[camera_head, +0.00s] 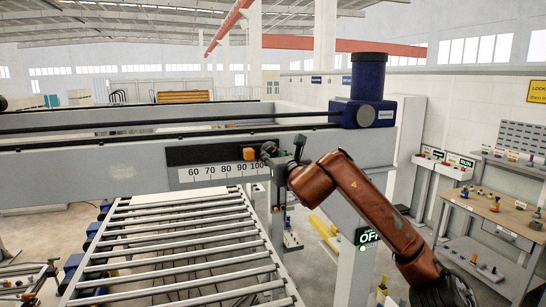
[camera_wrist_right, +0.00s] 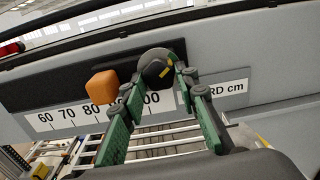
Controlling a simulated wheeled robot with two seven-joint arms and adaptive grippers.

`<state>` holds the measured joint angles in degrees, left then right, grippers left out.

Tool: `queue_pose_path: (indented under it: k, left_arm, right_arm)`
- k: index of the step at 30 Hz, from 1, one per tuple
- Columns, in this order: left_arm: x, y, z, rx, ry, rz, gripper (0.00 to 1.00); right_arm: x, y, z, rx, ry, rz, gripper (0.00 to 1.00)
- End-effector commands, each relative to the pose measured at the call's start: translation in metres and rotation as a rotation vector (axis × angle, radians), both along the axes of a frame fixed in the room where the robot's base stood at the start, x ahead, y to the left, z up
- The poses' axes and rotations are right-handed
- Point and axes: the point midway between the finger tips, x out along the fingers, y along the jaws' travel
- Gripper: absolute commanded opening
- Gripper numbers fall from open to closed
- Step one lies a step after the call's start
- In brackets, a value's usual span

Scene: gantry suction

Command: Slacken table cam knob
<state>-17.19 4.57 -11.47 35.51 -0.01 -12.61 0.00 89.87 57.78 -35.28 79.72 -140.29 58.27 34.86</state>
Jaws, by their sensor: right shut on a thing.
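The cam knob, a dark round knob with a yellow mark (camera_wrist_right: 157,66), sits on the front of the grey gantry beam near the high end of a 60 to 100 scale. In the head view the dark knob (camera_head: 268,148) is partly covered by my right gripper (camera_head: 274,157). In the right wrist view the green fingers of my right gripper (camera_wrist_right: 160,72) are on either side of the knob, shut on it. My left gripper is not in view.
An orange knob (camera_head: 249,154) stands just left of the dark knob, close to my fingers; it also shows in the wrist view (camera_wrist_right: 101,87). A roller conveyor (camera_head: 180,235) lies below the beam. A workbench (camera_head: 490,215) stands at the right.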

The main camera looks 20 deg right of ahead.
Motion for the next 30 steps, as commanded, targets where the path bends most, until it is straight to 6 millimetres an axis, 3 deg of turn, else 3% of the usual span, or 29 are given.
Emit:
queue_pose_path:
  k: [13,30]
  left_arm:
    - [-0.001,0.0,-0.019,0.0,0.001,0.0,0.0]
    - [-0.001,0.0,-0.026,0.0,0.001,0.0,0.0]
  right_arm:
    - [0.0,-0.001,0.0,-0.287,-0.013,-0.001,0.04]
    - [0.0,-0.002,0.002,-0.593,-0.023,0.0,0.04]
